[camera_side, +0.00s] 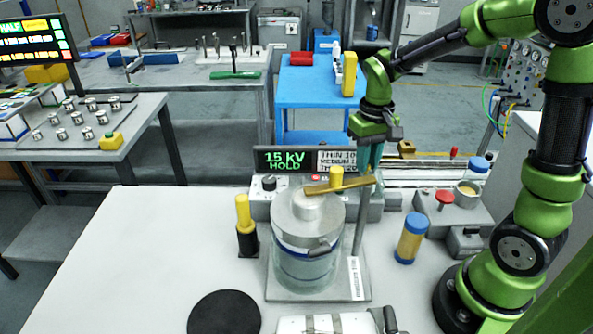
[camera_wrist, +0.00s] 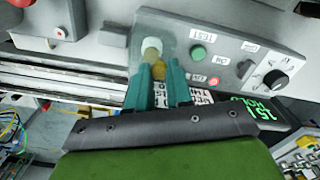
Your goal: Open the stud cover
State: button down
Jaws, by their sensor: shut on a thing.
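My gripper (camera_side: 370,165) points down above the right end of the grey control box, behind the glass vessel (camera_side: 305,262). In the wrist view its teal fingers (camera_wrist: 159,80) are closed on a small gold-coloured piece (camera_wrist: 158,67). A pale round piece (camera_wrist: 151,45) sits just beyond it, over a greenish, see-through-looking strip on the box. I cannot tell which of these is the stud cover or whether it is open. In the side view the fingertips are partly hidden behind the end of a brass bar (camera_side: 350,185).
The control box shows a green button (camera_wrist: 198,52), a red button (camera_wrist: 213,80) and a black knob (camera_wrist: 272,79). The vessel and an upright post stand before my gripper. A blue-capped yellow jar (camera_side: 410,240) and a yellow-and-black handle (camera_side: 245,225) flank them. The bench's left side is clear.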

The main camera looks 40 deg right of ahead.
aim_at(381, 173)
jog(key=shift+d+r, duration=0.1)
jog(key=t+y, duration=0.1)
jog(key=s+d+r+t+y, duration=0.1)
jog(key=shift+s+t+y, duration=0.1)
jog(key=shift+t+y, duration=0.2)
jog(key=shift+t, duration=0.1)
jog(key=t+y, duration=0.1)
jog(key=s+d+t+y, duration=0.1)
jog(key=shift+s+d+r+t+y, duration=0.15)
jog(key=shift+d+r+t+y, duration=0.05)
jog(key=shift+t+y, duration=0.1)
jog(key=shift+s+d+f+t+y, duration=0.15)
jog(key=shift+s+d+t+y, duration=0.3)
jog(key=shift+t+y, duration=0.5)
jog(key=shift+s+d+f+t+y, duration=0.2)
jog(key=shift+s+d+t+y, duration=0.2)
jog(key=shift+t+y, duration=0.5)
jog(key=shift+s+d+f+t+y, duration=0.15)
jog(key=shift+s+d+t+y, duration=0.3)
jog(key=shift+t+y, duration=0.45)
jog(key=c, duration=1)
grip_release()
